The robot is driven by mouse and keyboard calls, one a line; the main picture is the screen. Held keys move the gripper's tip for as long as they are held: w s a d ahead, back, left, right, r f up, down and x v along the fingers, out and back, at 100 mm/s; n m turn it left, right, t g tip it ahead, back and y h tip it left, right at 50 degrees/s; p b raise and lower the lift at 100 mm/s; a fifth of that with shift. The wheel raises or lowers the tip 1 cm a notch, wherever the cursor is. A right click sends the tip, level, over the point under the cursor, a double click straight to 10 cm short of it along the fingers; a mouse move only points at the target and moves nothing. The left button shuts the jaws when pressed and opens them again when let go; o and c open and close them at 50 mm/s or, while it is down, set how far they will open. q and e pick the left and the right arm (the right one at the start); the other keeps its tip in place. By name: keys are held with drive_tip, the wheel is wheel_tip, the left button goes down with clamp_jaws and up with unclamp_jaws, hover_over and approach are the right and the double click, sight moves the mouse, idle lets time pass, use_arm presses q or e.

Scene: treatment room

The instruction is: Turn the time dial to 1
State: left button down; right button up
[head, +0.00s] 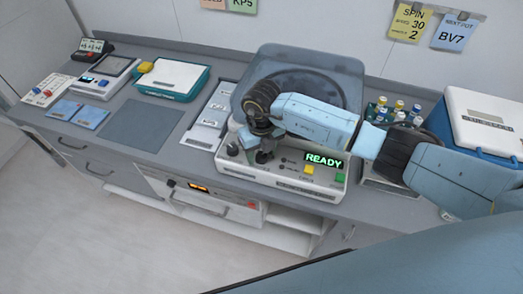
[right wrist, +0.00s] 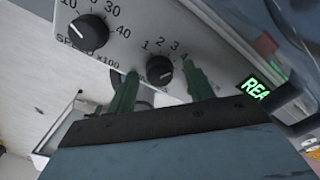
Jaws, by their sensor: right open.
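The time dial (right wrist: 159,70) is a black round knob on the pale front panel of the centrifuge (head: 322,182), with the numbers 1 to 4 printed around it. Where its pointer stands is too small to tell. My right gripper (right wrist: 160,70) is open, with its two green fingers on either side of the time dial in the right wrist view; whether they touch it is unclear. In the head view the right gripper (head: 262,150) is over the panel and hides the dial. A lit green READY display (head: 324,160) is right of it. My left gripper is not in view.
A black speed dial (right wrist: 88,32) is beside the time dial. A rack of capped vials (head: 392,112) and a blue-and-white box (head: 485,118) stand to the right. A dark mat (head: 137,124) lies clear on the left counter.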

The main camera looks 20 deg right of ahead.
drive_tip(key=c, duration=1)
drive_tip(key=shift+o, duration=0.2)
drive_tip(key=n+b, duration=0.5)
drive_tip(key=n, duration=0.1)
drive_tip(key=shift+w+f, duration=0.1)
drive_tip(key=n+b, duration=0.8)
drive_tip(key=shift+n+b, duration=2)
drive_tip(key=shift+r, duration=0.2)
